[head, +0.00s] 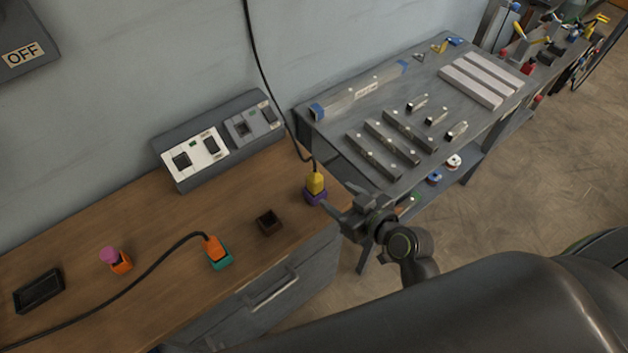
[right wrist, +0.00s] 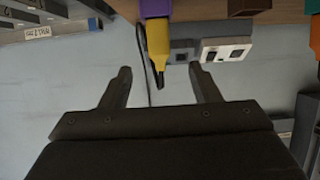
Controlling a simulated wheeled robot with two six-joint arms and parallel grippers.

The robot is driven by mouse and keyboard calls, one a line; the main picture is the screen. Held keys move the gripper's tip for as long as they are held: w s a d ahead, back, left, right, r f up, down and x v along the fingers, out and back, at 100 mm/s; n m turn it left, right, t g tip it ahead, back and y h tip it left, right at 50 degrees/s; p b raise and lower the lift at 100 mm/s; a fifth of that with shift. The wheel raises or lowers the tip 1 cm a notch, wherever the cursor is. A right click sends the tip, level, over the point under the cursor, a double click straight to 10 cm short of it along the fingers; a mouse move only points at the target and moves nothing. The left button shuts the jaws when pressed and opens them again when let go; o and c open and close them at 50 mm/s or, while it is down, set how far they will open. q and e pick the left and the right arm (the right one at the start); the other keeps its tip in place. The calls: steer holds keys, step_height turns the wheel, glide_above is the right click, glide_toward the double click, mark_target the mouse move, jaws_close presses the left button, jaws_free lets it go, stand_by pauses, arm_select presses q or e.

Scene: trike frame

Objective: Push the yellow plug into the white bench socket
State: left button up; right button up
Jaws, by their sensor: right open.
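The yellow plug (head: 315,183) stands upright in a purple holder (head: 316,196) near the bench's right end, with a black cable rising from it. In the right wrist view the yellow plug (right wrist: 158,40) shows between and beyond the fingers. The white bench socket (head: 193,157) is on a grey sloped box at the back of the bench; it also shows in the right wrist view (right wrist: 226,49). My right gripper (head: 338,205) is open and empty, just right of the plug and apart from it. My left gripper is not in view.
A grey socket (head: 252,124) sits beside the white one. An orange plug (head: 212,247) stands in a teal holder, its cable crossing the bench. A grey table (head: 330,135) adjoins.

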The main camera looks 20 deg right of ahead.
mark_target(319, 183)
steer(key=p+x, duration=0.1)
steer(key=x, duration=0.6)
steer(key=shift+w+f, duration=0.1)
steer(key=shift+w+a+f+p, duration=0.15)
steer(key=shift+w+a+p, duration=0.05)
steer(key=shift+w+p, duration=0.25)
steer(key=shift+p+x, duration=0.5)
steer(key=shift+x, duration=1.55)
steer(key=shift+d+f, duration=0.1)
steer(key=shift+f, duration=0.05)
steer(key=c, duration=1.1)
steer(key=shift+r, duration=5.05)
steer(key=shift+p, duration=0.3)
